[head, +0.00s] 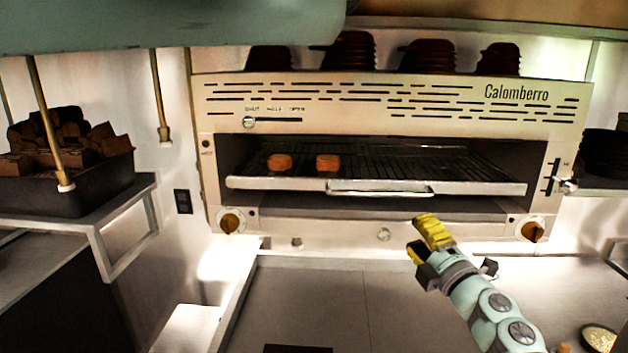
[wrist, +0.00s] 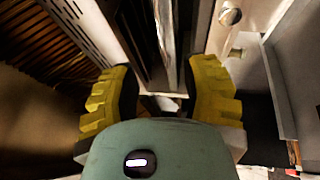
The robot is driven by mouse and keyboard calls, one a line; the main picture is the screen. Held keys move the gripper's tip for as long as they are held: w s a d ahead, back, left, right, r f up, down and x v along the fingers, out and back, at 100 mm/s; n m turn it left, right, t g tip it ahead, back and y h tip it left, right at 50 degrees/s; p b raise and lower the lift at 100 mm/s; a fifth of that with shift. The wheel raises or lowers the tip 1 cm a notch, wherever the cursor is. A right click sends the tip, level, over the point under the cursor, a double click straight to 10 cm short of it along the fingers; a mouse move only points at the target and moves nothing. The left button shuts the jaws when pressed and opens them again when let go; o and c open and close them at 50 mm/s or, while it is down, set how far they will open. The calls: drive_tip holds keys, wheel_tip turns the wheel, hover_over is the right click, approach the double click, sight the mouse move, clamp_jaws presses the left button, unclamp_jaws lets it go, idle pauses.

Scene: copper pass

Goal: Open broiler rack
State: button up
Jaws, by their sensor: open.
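The broiler (head: 450,105) is a pale metal unit with a slotted front, marked Calomberro. Its wire rack (head: 420,160) sits in the dark opening, with a bright front rail. The rack handle (head: 380,190) is a pale bar at the middle of that rail. My gripper (head: 432,235) is open and empty, below and right of the handle in the head view. In the wrist view, its yellow fingers (wrist: 160,75) frame a bright metal strip beyond them, which looks like the rack front. I cannot tell how far off it is; no contact shows.
Two browned food pieces (head: 328,162) lie on the rack's left half. A slider knob (head: 249,122) is at the upper left, a side lever (head: 567,185) at the right. Orange knobs (head: 230,221) sit below. The counter (head: 330,300) in front is mostly clear; a small bowl (head: 600,338) stands lower right.

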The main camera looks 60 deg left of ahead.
sight(383, 196)
drive_tip(key=p+x, duration=0.2)
drive_tip(key=x, duration=1)
drive_tip(key=shift+a+r, duration=0.15)
drive_tip(key=shift+a, duration=0.25)
drive_tip(key=shift+w+a, duration=0.2)
drive_tip(key=shift+a, duration=0.35)
drive_tip(key=shift+a+r, duration=0.2)
drive_tip(key=shift+a, duration=0.25)
clamp_jaws()
